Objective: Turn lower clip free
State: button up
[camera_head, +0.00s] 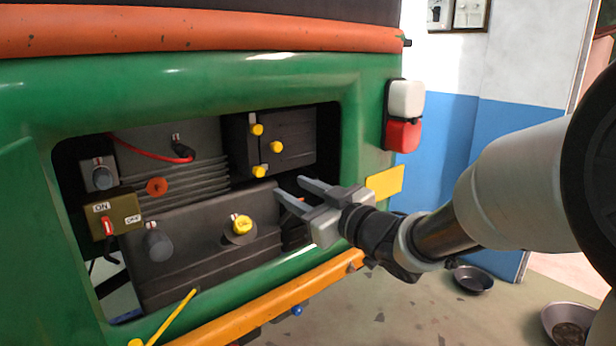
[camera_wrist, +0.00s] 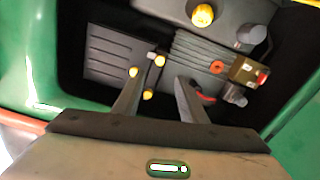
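A dark box (camera_head: 300,143) sits in the upper right of the open compartment, with yellow-ended clips on its front. The lower clip (camera_head: 259,171) is at the box's bottom edge; in the wrist view it (camera_wrist: 159,60) appears beyond and between my fingers, near the left one. An upper clip (camera_head: 257,129) and a right-hand clip (camera_head: 275,146) show above it. My gripper (camera_head: 290,188) is open and empty, at the right of the compartment opening, below and to the right of the lower clip. No contact with the clip shows.
A large dark block with a yellow cap (camera_head: 242,225) stands below. A finned unit (camera_head: 177,165) with a red cable and an ON/OFF switch box (camera_head: 110,215) are at left. The green body rim (camera_head: 350,130) bounds the opening; an orange bumper (camera_head: 270,305) runs below.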

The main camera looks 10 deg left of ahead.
aim_at(261, 172)
jog(key=x, duration=1.2)
jog(key=shift+w+b, duration=0.2)
jog(key=shift+b, duration=0.2)
grip_shut()
